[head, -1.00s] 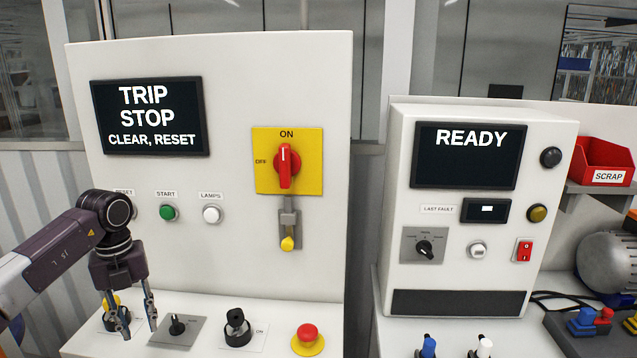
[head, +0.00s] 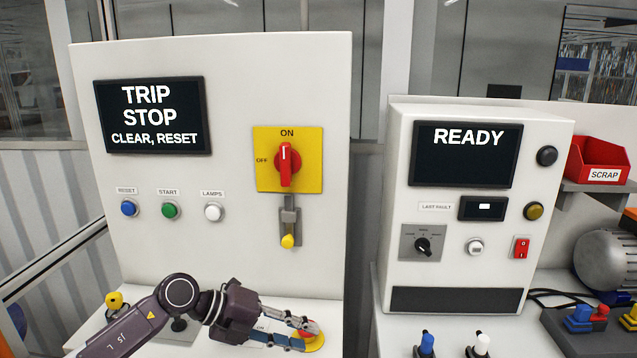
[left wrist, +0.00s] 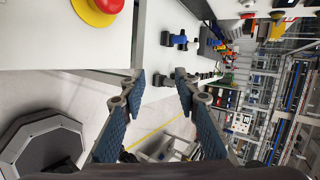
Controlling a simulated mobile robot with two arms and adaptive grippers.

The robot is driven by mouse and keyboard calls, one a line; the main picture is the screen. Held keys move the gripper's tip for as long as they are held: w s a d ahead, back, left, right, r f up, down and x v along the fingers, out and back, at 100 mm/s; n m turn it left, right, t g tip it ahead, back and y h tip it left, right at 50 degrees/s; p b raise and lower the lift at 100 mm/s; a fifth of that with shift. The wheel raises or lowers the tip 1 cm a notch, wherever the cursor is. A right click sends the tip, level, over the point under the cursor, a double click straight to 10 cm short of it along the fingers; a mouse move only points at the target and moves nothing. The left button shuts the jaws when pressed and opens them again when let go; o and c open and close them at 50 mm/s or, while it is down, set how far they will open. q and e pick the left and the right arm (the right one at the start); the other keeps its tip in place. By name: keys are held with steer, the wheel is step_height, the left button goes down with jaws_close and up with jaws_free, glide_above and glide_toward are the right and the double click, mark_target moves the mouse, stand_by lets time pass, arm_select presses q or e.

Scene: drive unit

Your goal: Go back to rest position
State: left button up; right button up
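My left gripper (head: 308,336) is in the lower middle of the head view, in front of the left panel's shelf. Its two fingers point right and partly cover the red stop button (head: 312,326) on its yellow base. In the left wrist view the fingers (left wrist: 158,80) stand apart with nothing between them. There the red button (left wrist: 106,4) is at the top left, outside the fingers. The left screen (head: 152,116) reads TRIP STOP, CLEAR, RESET. My right gripper is not in view.
The left panel carries a blue reset button (head: 129,208), a green start button (head: 170,210) and a red switch (head: 286,164). A second cabinet (head: 394,180) with a READY screen stands to the right. A red scrap bin (head: 598,157) is at the far right.

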arm_select(q)
steer(key=s+d+r+n+t+h, duration=0.2)
steer(key=d+r+n+t+h, duration=0.55)
steer(key=r, duration=0.45)
steer(key=w+a+f+n+t+y, duration=0.1)
steer(key=a+f+n+t+y, duration=0.25)
steer(key=a+n+y, duration=0.4)
steer(key=w+a+f+n+t+y, duration=0.1)
steer(key=a+f+n+t+y, duration=0.1)
steer(key=a+n+t+y, duration=0.55)
steer(key=s+a+f+n+g+y, duration=0.3)
steer(key=s+a+f+n+g, duration=0.25)
steer(key=f, duration=0.45)
steer(key=s+a+f+n+g, duration=0.2)
steer(key=s+f+g, duration=0.5)
steer(key=s, duration=0.7)
steer(key=s+a+f+n+g, duration=0.15)
steer(key=s+f+g, duration=0.35)
steer(key=s+f, duration=0.7)
steer(key=s+f+g+b, duration=0.1)
steer(key=s+f, duration=0.1)
steer(key=f, duration=1)
steer(key=s+f+g+b, duration=0.1)
steer(key=s+f, duration=0.1)
steer(key=f, duration=1.1)
steer(key=s+a+f+b, duration=0.1)
steer(key=s+a+f, duration=0.2)
steer(key=s+f, duration=1.4)
steer(key=shift+s+f+g, duration=0.15)
steer(key=shift+f+g, duration=0.25)
